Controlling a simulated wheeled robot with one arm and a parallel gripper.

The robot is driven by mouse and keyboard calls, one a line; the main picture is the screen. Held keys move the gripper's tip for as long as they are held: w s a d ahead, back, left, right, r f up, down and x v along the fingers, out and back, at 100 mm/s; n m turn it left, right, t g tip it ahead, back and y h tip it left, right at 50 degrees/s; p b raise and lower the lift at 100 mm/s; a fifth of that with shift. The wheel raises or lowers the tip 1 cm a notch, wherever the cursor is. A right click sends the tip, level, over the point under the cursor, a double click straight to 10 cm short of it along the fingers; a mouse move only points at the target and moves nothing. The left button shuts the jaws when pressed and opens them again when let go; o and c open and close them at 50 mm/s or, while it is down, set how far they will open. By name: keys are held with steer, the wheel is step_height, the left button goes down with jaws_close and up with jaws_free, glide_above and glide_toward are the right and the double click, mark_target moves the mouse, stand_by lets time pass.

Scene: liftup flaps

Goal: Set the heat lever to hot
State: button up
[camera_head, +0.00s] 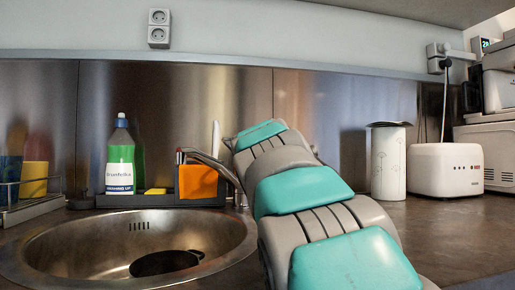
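A metal faucet spout (212,166) reaches out over the round steel sink (62,252) from the right. Its base is hidden behind my arm, and I cannot make out a heat lever on it. My grey and turquoise arm stretches from the bottom right towards the faucet. My gripper does not show; it is hidden behind my arm or beyond it, so I cannot tell whether it touches anything.
A dish rack (35,209) is at left. A white canister (388,163) and a toaster (445,170) stand at right.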

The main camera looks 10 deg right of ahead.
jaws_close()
